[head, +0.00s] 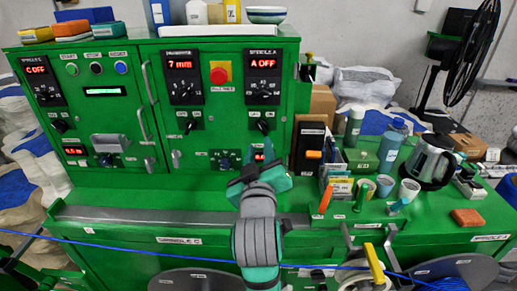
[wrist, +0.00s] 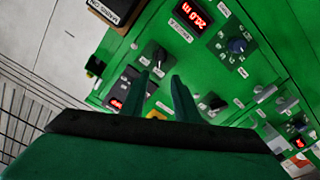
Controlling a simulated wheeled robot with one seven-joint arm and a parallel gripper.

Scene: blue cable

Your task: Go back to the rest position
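My gripper (head: 257,176) is raised in front of the green machine (head: 120,178), near the lower part of its right-hand panel. In the wrist view, the two green fingers of my gripper (wrist: 160,78) stand apart with a gap between them, and nothing shows in the gap. The panel with dark knobs and red displays lies beyond the fingertips. A thin blue cable (head: 120,247) runs across the front of the machine, below its ledge. It passes by my arm, and my gripper is apart from it.
At the right, the green top holds a kettle (head: 428,163), cups, bottles and an orange-brown block (head: 467,217). A black fan (head: 470,60) stands behind. The ledge left of my arm is mostly clear. Handles and dark discs project along the lower front.

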